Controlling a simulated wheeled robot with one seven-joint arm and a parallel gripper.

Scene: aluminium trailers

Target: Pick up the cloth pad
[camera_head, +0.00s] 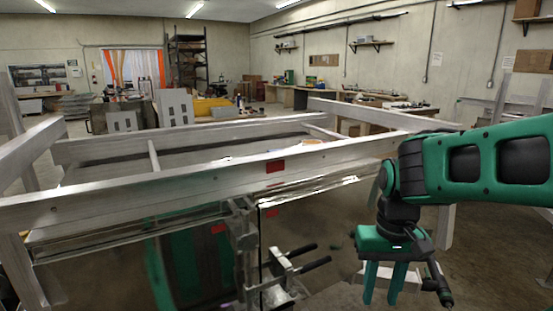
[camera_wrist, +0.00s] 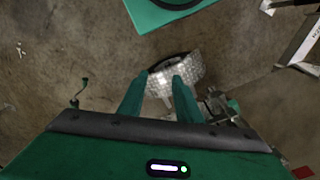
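A pale, checkered piece (camera_wrist: 190,69), which looks like the cloth pad, shows in the wrist view just beyond my fingertips. Part of it shows between the fingers, and part extends to the right past the right finger. I cannot tell whether it lies on the floor or on something raised, or how far below the fingers it is. My gripper (camera_wrist: 162,77) points down with its two green fingers apart and nothing visibly clamped. In the head view my gripper (camera_head: 381,299) hangs at the lower right, beside the trailer frame. I cannot make out the pad clearly there.
An aluminium trailer frame (camera_head: 200,183) with long rails spans the head view. Metal brackets with black handles (camera_head: 300,252) stick out below its front rail. A metal part (camera_wrist: 222,104) sits right of the fingers in the wrist view. Brown concrete floor (camera_wrist: 70,50) is open at left.

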